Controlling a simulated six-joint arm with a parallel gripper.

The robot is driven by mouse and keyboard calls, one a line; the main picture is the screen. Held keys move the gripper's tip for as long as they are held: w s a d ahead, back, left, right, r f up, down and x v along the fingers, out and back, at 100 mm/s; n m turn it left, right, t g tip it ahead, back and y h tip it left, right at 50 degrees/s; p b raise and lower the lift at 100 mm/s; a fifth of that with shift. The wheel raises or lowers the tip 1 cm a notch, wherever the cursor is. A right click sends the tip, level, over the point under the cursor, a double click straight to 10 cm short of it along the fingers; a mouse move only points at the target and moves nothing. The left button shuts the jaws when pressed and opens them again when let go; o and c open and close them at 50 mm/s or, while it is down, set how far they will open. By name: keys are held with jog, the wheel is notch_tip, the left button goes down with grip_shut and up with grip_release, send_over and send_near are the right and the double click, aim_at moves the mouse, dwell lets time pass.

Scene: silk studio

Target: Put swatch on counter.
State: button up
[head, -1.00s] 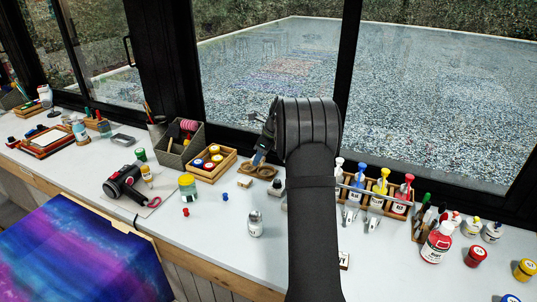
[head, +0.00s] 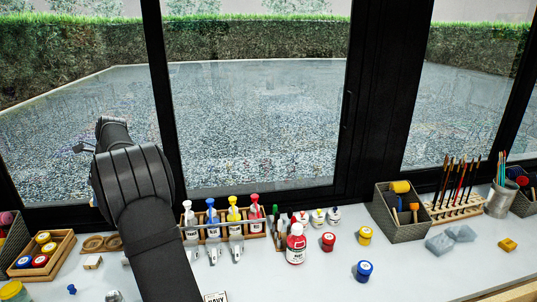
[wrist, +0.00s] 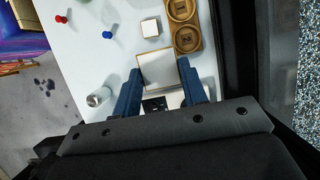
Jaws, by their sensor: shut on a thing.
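In the wrist view my gripper (wrist: 159,82) has its two blue fingers on either side of a flat pale square with a thin brown edge, seemingly the swatch (wrist: 158,67). A dark patch with small white marks shows closer to the palm between the fingers. The gripper is shut on this piece. The white counter (wrist: 115,45) lies below it; I cannot tell the height of the gap. In the head view my arm hides the fingers and the piece. The counter (head: 325,285) runs along the window there.
Wooden rings (wrist: 184,38), a small pale block (wrist: 150,27), red and blue pins and a small bottle (wrist: 98,97) lie near the gripper. A rack of pump bottles (head: 222,228), paint jars (head: 364,270) and a grey bin (head: 400,222) stand on the right. The window is behind.

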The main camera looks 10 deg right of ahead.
jog(key=w+d+m+t, duration=0.1)
jog(key=w+d+m, duration=0.25)
jog(key=d, duration=1.25)
jog(key=w+d+m+t, duration=0.1)
jog(key=w+d+m, duration=0.3)
jog(key=d, duration=1.1)
jog(key=s+d+m+t+h, duration=0.1)
jog(key=s+d+m, duration=0.1)
jog(key=d, duration=1.2)
jog(key=s+d+m+t+h, duration=0.1)
jog(key=s+d+m, duration=0.1)
jog(key=d, duration=1.3)
jog(key=s+d+m+h, duration=0.1)
jog(key=s+d+m, duration=0.2)
jog(key=s+d, duration=0.75)
jog(key=s+d+m+h, duration=0.1)
jog(key=s+d+m, duration=0.2)
jog(key=s+d, duration=0.8)
jog(key=s+d+m+h, duration=0.1)
jog(key=s+d+m, duration=0.2)
jog(key=s+d, duration=0.7)
jog(key=s+d+m+h, duration=0.1)
jog(key=s+d+m, duration=0.1)
jog(key=s+d, duration=0.75)
send_over(434, 272)
jog(key=s, duration=0.1)
jog(key=f, duration=1.8)
jog(key=shift+s+a, duration=0.15)
jog(key=shift+a, duration=0.2)
jog(key=shift+f, duration=2)
